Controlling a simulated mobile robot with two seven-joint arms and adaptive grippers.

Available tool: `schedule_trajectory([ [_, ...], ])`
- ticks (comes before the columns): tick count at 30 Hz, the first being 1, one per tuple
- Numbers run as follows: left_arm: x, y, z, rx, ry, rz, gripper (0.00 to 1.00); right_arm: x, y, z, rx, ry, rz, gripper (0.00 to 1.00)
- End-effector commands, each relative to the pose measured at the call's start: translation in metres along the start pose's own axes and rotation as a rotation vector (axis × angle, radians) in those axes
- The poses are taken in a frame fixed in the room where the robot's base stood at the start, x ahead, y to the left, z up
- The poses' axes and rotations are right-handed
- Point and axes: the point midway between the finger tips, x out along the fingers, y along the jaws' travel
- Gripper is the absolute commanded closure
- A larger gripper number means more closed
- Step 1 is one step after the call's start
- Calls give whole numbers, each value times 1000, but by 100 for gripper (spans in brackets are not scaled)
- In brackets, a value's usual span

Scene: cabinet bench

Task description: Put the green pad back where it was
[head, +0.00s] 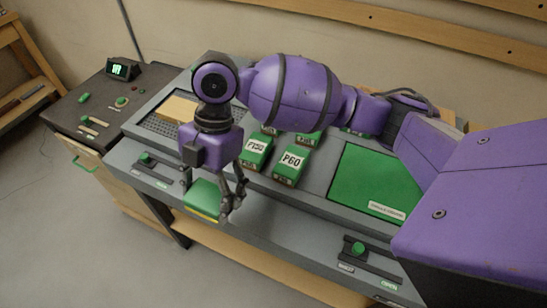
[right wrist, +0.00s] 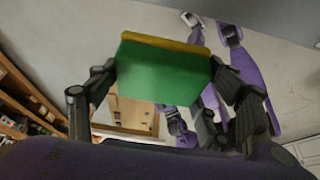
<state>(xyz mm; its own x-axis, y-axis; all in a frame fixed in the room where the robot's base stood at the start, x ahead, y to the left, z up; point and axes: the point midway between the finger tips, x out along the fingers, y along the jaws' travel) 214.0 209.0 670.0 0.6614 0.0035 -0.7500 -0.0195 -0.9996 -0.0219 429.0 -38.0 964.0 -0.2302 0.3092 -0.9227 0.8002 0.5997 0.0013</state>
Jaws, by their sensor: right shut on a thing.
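The green pad (head: 203,197) is a small block with a green face and a yellow layer along one edge. My right gripper (head: 216,203) is shut on it and holds it in front of the bench, around the front edge. In the right wrist view the pad (right wrist: 165,72) sits between the two dark fingers. Green blocks labelled P150 (head: 256,149) and P60 (head: 290,165) stand on the bench to the right of the gripper, with more green blocks partly hidden behind my arm. My left gripper is not seen in the head view.
A tan block (head: 178,108) lies on a dark mesh panel (head: 162,126) at the left. A large green panel (head: 375,181) lies at the right. Sliders with green knobs (head: 358,249) are on the bench front. A dark cabinet (head: 90,100) with a display stands left.

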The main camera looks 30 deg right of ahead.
Motion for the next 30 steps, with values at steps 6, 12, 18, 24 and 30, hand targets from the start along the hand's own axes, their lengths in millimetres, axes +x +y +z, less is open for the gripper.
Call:
schedule_trajectory([
  [6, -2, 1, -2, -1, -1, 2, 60, 11, -27, 51, 5, 0, 0, 48],
  [12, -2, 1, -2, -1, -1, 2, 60, 30, -40, 80, 1, -1, 1, 48],
  [18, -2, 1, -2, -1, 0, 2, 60, 37, -44, 90, 0, 0, 2, 48],
  [24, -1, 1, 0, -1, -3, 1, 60, 60, -48, 104, 0, 2, 0, 48],
  [30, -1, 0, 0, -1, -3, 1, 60, 69, -47, 109, -1, -2, 3, 48],
])
